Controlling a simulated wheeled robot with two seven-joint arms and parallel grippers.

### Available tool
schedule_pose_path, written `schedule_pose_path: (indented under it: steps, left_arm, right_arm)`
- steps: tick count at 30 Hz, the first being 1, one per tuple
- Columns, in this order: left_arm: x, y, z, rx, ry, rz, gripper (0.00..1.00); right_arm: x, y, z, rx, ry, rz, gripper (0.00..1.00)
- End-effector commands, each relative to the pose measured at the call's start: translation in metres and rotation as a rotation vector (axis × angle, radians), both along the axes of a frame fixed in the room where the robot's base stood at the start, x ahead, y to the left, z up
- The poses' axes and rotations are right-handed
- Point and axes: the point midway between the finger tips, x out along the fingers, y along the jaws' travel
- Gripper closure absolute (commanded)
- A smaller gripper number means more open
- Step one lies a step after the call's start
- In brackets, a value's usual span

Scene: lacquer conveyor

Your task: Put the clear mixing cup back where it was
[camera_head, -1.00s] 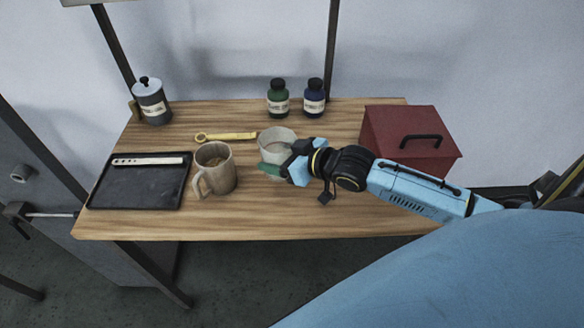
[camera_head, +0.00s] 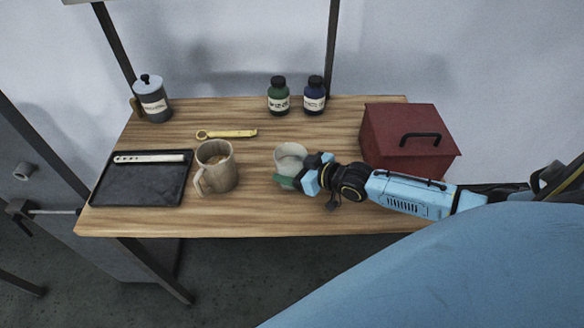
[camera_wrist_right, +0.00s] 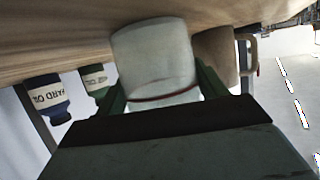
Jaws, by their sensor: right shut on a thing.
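The clear mixing cup (camera_head: 289,157) is a whitish, see-through cup near the middle of the table in the head view. My right gripper (camera_head: 287,178) is shut on it, reaching in from the right with its green fingers at the cup's near side. In the right wrist view the cup (camera_wrist_right: 155,62) sits between the two green fingers and looks upright relative to the tabletop, with a thin reddish line around it. Whether its base touches the table I cannot tell. My left gripper is not in view.
A tan mug (camera_head: 216,172) stands left of the cup, and a red box (camera_head: 400,145) stands to its right. A yellow wrench (camera_head: 226,133), two bottles (camera_head: 278,97) and a grey canister (camera_head: 153,100) are farther back. A black tray (camera_head: 140,185) lies at left. The front strip of table is clear.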

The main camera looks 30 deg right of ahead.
Motion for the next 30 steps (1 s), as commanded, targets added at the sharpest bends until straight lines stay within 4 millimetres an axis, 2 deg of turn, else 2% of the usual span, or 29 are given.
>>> schedule_pose_path:
  steps: [8, 9, 13, 24, 30]
  left_arm:
    - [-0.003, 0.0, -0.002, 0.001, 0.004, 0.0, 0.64]
    - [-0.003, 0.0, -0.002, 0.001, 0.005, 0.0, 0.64]
    - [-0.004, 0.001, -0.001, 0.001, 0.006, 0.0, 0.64]
    - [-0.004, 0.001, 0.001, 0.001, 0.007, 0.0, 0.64]
    - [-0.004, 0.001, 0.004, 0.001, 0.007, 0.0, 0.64]
  right_arm:
    - [0.0, 0.0, -0.002, 0.0, -0.001, 0.0, 0.53]
    - [0.0, 0.0, -0.002, 0.0, -0.001, 0.0, 0.25]
    - [0.0, 0.0, -0.001, 0.0, -0.001, 0.0, 0.08]
    - [-0.001, 0.0, 0.002, 0.0, 0.0, 0.0, 0.07]
    - [-0.022, -0.009, 0.01, 0.0, 0.003, 0.0, 0.07]
